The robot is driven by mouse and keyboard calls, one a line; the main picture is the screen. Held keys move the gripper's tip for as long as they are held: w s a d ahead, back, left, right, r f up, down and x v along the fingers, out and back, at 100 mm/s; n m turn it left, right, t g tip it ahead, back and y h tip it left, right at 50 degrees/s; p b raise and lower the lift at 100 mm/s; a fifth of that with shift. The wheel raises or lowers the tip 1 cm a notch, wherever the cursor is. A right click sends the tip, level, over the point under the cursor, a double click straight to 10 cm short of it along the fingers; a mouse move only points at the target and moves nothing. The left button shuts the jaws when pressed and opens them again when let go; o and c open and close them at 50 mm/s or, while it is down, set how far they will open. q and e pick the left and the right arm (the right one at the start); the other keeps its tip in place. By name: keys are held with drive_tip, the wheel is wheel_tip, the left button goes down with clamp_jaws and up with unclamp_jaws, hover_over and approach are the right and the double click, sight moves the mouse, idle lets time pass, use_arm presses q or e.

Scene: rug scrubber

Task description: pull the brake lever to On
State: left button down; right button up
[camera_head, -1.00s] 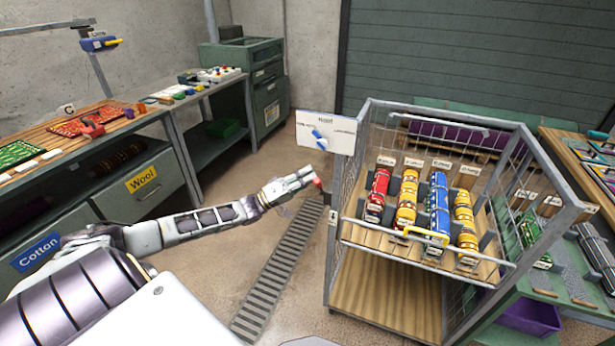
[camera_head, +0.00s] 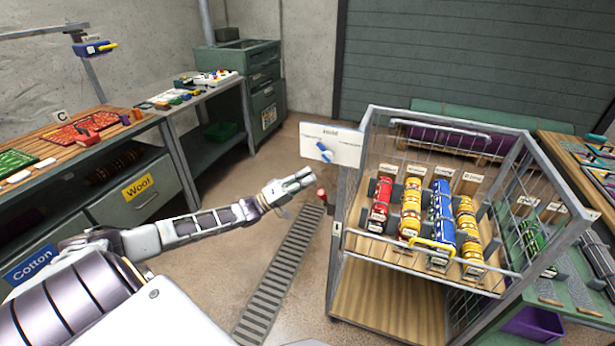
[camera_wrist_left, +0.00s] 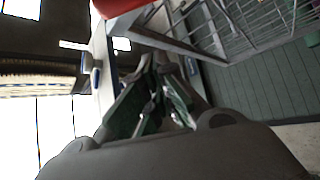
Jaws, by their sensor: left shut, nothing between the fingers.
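The brake lever shows as a red knob (camera_head: 321,193) on a short dark stem at the left side of the wire cart (camera_head: 345,235). A white sign (camera_head: 345,155) with a blue pointer (camera_head: 325,152) stands above it at the cart's corner; its lettering is too small to read. My left gripper (camera_head: 306,177) is shut and empty, just left of and above the red knob, with a small gap between them in the head view. In the left wrist view, a red surface (camera_wrist_left: 118,6), likely the knob, shows at the top edge, beyond the dark fingers (camera_wrist_left: 150,105). My right gripper is out of view.
The cart holds red, yellow and blue rolls (camera_head: 411,209) behind a front rail with a yellow handle (camera_head: 432,246). A floor grate (camera_head: 280,275) runs below my left arm. Workbenches (camera_head: 150,190) line the left; a green bench (camera_head: 560,290) stands at the right.

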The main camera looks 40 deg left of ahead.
use_arm(q)
drive_tip(key=v, duration=0.9)
drive_tip(key=shift+s+r, duration=0.15)
drive_tip(key=shift+s, duration=0.05)
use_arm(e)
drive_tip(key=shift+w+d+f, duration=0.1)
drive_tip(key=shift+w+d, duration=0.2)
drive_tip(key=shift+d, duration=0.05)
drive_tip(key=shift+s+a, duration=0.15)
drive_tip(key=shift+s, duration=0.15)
